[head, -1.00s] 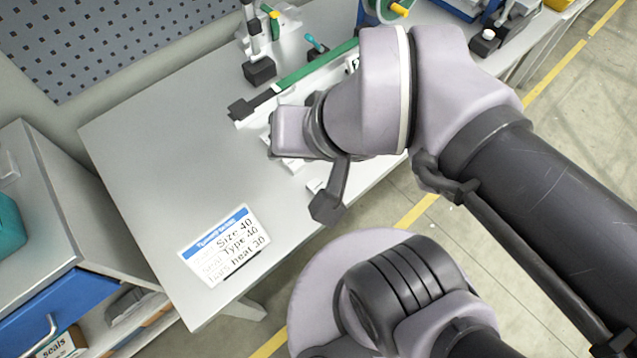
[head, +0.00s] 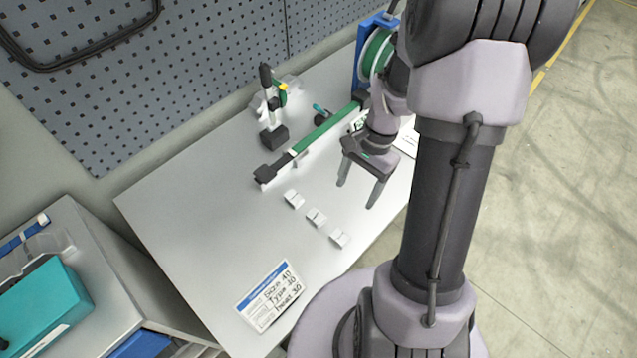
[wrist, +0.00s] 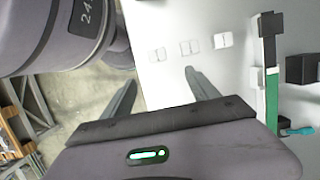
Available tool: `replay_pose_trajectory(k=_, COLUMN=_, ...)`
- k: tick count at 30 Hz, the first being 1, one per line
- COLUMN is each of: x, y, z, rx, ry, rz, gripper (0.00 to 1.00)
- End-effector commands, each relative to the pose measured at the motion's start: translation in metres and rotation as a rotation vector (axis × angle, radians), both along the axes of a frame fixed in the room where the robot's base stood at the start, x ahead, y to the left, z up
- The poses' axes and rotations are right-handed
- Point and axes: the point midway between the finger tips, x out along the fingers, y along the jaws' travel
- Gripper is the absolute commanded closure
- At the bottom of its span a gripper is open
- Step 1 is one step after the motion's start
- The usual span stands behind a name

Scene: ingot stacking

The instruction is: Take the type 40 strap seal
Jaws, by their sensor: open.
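Three small white strap seals lie in a row on the grey table: one nearest the green bar (head: 293,199), a middle one (head: 316,217) and one nearest the table's front edge (head: 340,238). The wrist view shows the same row (wrist: 222,40), (wrist: 189,48), (wrist: 158,55). Any type marks on them are too small to read. My gripper (head: 356,196) is open and empty, above the table to the right of the seals. In the wrist view its fingers (wrist: 161,77) point toward the row, apart from it. A card (head: 270,297) reads size 40, type 40, heat 30.
A green bar with black ends (head: 320,135) lies behind the seals. A black upright tool (head: 273,130) stands beside it, and a green reel (head: 376,55) is at the back. A teal case (head: 42,300) sits at left. The table between seals and card is clear.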

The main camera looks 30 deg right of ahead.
Motion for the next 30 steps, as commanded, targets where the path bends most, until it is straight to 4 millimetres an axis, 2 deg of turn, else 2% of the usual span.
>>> replay_pose_trajectory(k=6, x=-0.007, y=0.016, z=-0.069, rx=0.004, ry=0.006, rz=0.000, gripper=0.31)
replay_pose_trajectory(k=10, x=-0.010, y=0.025, z=-0.101, rx=0.002, ry=0.005, rz=0.001, gripper=0.31)
replay_pose_trajectory(k=12, x=-0.012, y=0.028, z=-0.111, rx=0.003, ry=0.005, rz=0.002, gripper=0.31)
replay_pose_trajectory(k=17, x=-0.013, y=0.032, z=-0.122, rx=0.001, ry=0.002, rz=0.001, gripper=0.31)
replay_pose_trajectory(k=24, x=-0.023, y=0.044, z=-0.166, rx=0.003, ry=0.005, rz=0.002, gripper=0.31)
replay_pose_trajectory(k=30, x=-0.023, y=0.045, z=-0.165, rx=0.001, ry=0.002, rz=0.002, gripper=0.31)
